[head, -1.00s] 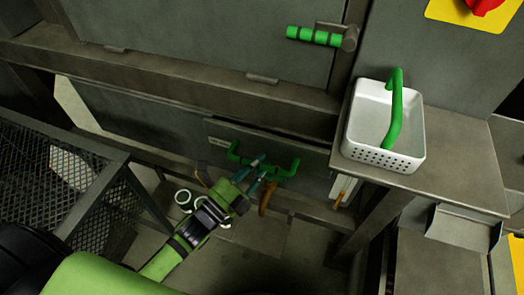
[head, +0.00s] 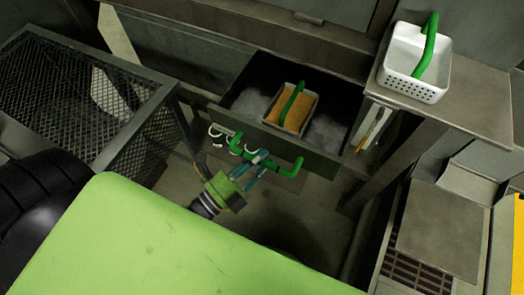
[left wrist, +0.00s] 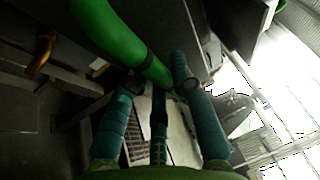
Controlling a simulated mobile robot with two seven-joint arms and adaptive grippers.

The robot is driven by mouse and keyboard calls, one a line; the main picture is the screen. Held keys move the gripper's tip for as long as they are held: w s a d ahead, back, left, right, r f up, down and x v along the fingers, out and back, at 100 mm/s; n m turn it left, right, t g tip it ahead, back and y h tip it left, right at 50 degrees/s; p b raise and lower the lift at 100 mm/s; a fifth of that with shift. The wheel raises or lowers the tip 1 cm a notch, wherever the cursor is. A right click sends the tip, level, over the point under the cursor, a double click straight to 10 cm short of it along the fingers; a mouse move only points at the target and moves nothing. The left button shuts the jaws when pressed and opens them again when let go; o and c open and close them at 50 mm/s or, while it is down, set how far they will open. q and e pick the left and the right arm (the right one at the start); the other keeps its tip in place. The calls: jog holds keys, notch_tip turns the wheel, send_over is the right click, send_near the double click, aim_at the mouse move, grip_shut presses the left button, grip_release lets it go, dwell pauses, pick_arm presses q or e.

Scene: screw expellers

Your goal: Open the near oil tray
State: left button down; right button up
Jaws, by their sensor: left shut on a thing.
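The near oil tray (head: 248,92) is a grey drawer that stands pulled out from the machine in the head view. Its front carries a green bar handle (head: 290,170). My left gripper (head: 257,163) is shut on this handle near its middle. In the left wrist view the green handle (left wrist: 125,45) passes between my teal fingers (left wrist: 160,95). Inside the tray sits a small white basket (head: 314,104) with a green handle and orange-brown contents. My right gripper is not in view.
A white perforated basket (head: 413,88) with a green handle stands on a ledge at the upper right. A mesh-sided metal frame (head: 70,85) is at the left. A tool with an orange-brown end (head: 361,144) hangs right of the tray. Open floor lies below the tray.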

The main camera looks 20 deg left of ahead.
pick_arm(q)
jog(key=shift+s, duration=0.2)
jog(key=c, duration=1)
grip_release()
jog(key=shift+c, duration=0.2)
jog(key=v, duration=1.2)
